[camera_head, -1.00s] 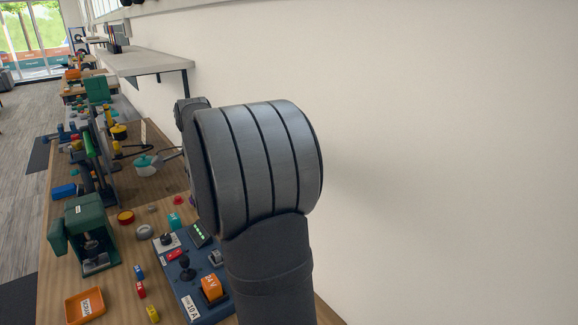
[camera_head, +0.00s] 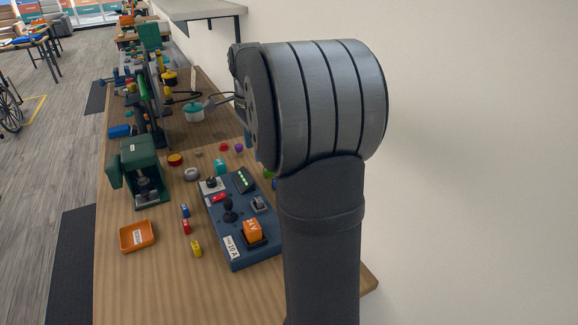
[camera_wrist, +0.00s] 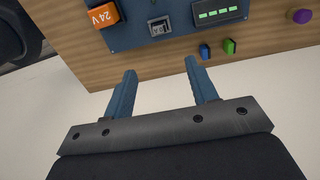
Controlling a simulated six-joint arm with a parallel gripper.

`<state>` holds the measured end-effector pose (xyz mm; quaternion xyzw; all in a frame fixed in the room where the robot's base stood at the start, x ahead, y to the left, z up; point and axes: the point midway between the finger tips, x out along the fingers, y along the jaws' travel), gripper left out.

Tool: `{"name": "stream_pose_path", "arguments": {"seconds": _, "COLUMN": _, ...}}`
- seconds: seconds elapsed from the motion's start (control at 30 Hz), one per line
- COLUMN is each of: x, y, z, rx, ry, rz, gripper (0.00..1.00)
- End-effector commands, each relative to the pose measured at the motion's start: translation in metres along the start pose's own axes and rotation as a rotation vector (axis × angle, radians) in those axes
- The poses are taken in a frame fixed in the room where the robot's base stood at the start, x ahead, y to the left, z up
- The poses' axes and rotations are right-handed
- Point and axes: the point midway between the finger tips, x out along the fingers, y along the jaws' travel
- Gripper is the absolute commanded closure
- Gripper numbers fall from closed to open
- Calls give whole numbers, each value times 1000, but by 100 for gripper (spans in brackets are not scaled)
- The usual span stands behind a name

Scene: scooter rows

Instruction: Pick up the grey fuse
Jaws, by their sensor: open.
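My gripper (camera_wrist: 160,72) is open in the wrist view, its two blue fingers apart with nothing between them. In the head view it is hidden behind my arm. I cannot make out a fuse that is clearly grey. A small grey piece (camera_head: 258,203) sits on the dark blue panel (camera_head: 225,215), which has a "10 A" label; I cannot tell if it is the fuse. It also shows in the wrist view (camera_wrist: 159,26), beyond the fingertips. Loose blue (camera_head: 185,210), red (camera_head: 186,226) and yellow (camera_head: 196,248) fuse-like pieces lie left of the panel.
The panel carries an orange 24V block (camera_head: 253,231) and a black joystick (camera_head: 229,208). An orange tray (camera_head: 138,236) and a green machine (camera_head: 143,168) stand to the left. Small blue (camera_wrist: 204,51) and green (camera_wrist: 229,46) pieces lie near the bench edge. A wall (camera_head: 470,170) borders the bench.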

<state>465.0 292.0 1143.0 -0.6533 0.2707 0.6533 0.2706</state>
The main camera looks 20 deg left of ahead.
Motion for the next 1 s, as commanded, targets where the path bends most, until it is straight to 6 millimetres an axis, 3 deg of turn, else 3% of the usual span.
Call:
{"name": "stream_pose_path", "arguments": {"seconds": 0.33, "x": 12, "y": 2, "z": -2, "rx": 0, "ry": -1, "rz": 3, "gripper": 47}}
{"name": "stream_pose_path", "arguments": {"seconds": 0.8, "x": 108, "y": 2, "z": -2, "rx": 0, "ry": -1, "rz": 4, "gripper": 47}}
{"name": "stream_pose_path", "arguments": {"seconds": 1.0, "x": 123, "y": 1, "z": -2, "rx": 0, "ry": 0, "rz": 1, "gripper": 47}}
